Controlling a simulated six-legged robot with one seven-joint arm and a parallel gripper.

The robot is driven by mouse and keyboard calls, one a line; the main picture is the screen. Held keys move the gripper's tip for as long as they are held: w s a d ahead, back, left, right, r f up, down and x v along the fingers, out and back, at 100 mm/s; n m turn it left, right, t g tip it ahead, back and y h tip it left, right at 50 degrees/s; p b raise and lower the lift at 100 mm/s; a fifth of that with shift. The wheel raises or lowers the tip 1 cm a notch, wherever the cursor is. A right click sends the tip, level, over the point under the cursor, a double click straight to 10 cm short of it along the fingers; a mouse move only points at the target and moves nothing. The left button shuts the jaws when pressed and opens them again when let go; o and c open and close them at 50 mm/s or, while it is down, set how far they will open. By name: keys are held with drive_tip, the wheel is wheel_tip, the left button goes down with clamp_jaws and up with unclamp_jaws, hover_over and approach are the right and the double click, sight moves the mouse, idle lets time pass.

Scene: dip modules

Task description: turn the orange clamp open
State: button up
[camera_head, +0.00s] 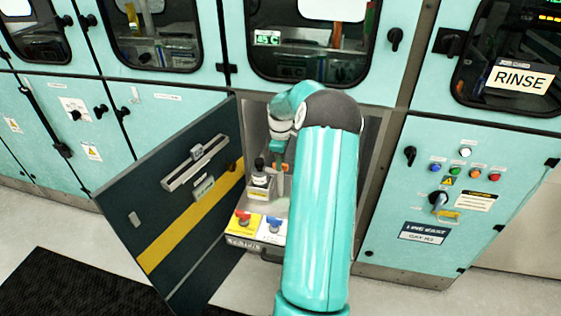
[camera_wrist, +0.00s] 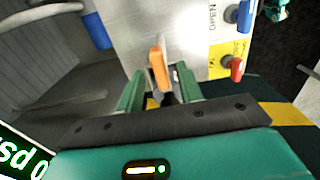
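The orange clamp (camera_wrist: 157,68) shows in the wrist view as a narrow orange handle in front of a pale metal panel. My gripper (camera_wrist: 160,76) has its two green fingers apart, one on each side of the clamp, with gaps visible between. The clamp's lower end is partly hidden by the gripper body. In the head view, my gripper (camera_head: 276,150) reaches into the open cabinet, and a small orange part of the clamp (camera_head: 285,168) shows just below it. My arm hides much of the cabinet interior.
A blue cylinder (camera_wrist: 97,30) is at left. The dark cabinet door (camera_head: 165,215) stands open left of my arm. Teal cabinets surround the opening.

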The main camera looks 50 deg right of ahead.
drive_tip(key=shift+f, duration=0.3)
clamp_jaws()
